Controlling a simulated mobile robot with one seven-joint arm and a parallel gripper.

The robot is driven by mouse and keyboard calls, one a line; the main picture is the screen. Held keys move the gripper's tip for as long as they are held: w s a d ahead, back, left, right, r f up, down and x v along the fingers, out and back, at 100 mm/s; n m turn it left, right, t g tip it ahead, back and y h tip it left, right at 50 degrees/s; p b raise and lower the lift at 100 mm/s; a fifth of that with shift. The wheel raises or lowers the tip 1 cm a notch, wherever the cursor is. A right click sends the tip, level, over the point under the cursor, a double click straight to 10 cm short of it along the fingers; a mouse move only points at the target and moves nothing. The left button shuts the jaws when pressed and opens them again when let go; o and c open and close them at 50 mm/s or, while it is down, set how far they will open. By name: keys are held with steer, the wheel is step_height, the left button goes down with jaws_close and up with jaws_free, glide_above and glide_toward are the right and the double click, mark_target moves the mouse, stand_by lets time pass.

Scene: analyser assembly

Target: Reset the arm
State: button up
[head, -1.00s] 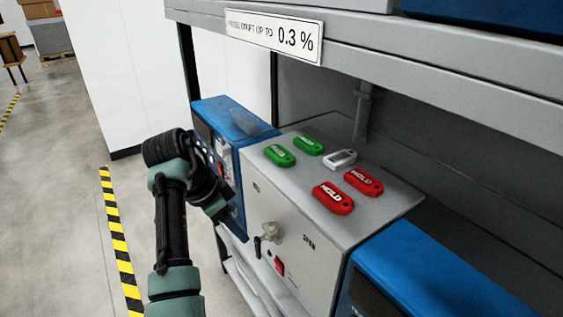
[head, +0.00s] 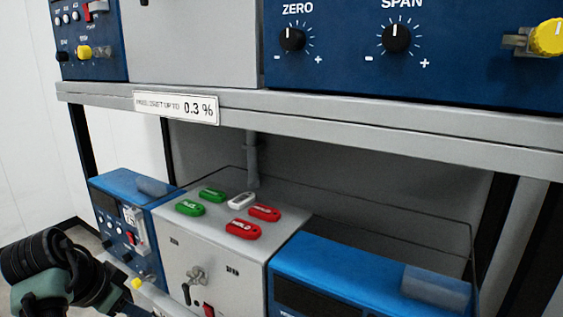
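My arm shows at the lower left of the head view, in front of the left blue analyser (head: 128,235). Its end, with my gripper (head: 118,292), is low by the front of that unit. The fingers are too dark and small to tell open from shut. Whether the arm touches the unit cannot be told. The grey box (head: 225,270) beside it carries two green tags (head: 190,208), a white tag (head: 241,200) and two red tags (head: 243,229) on its top. A knob or valve (head: 195,276) is on its front.
The upper shelf edge (head: 350,126) crosses above, with a "0.3 %" label (head: 177,107). Above it a blue panel (head: 345,70) has ZERO (head: 292,40) and SPAN (head: 396,38) knobs and a yellow knob (head: 547,37). Another blue unit (head: 370,275) stands lower right.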

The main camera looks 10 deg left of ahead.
steer(key=w+d+r+n+t+y, duration=0.1)
steer(key=w+d+r+t+y, duration=0.1)
steer(key=w+d+r+t, duration=0.45)
steer(key=w+d+r+n+t+y, duration=0.1)
steer(key=d+r+t, duration=0.1)
steer(key=d+r, duration=0.5)
steer(key=w+d+r+t+y, duration=0.1)
steer(key=w+d+r+t, duration=0.15)
steer(key=r, duration=0.75)
steer(key=s+d+r+n+t+h, duration=0.1)
steer(key=s+d+r+t+h, duration=0.1)
steer(key=s+d+r+t, duration=0.3)
steer(key=s+d+r+n+t+h+p, duration=0.1)
steer(key=s+d+r+t, duration=0.4)
steer(key=s+d+r, duration=0.7)
steer(key=s+r, duration=0.4)
steer(key=shift+d+r+t+h, duration=0.25)
steer(key=shift+r+t+h, duration=0.05)
steer(key=shift+r+h, duration=0.1)
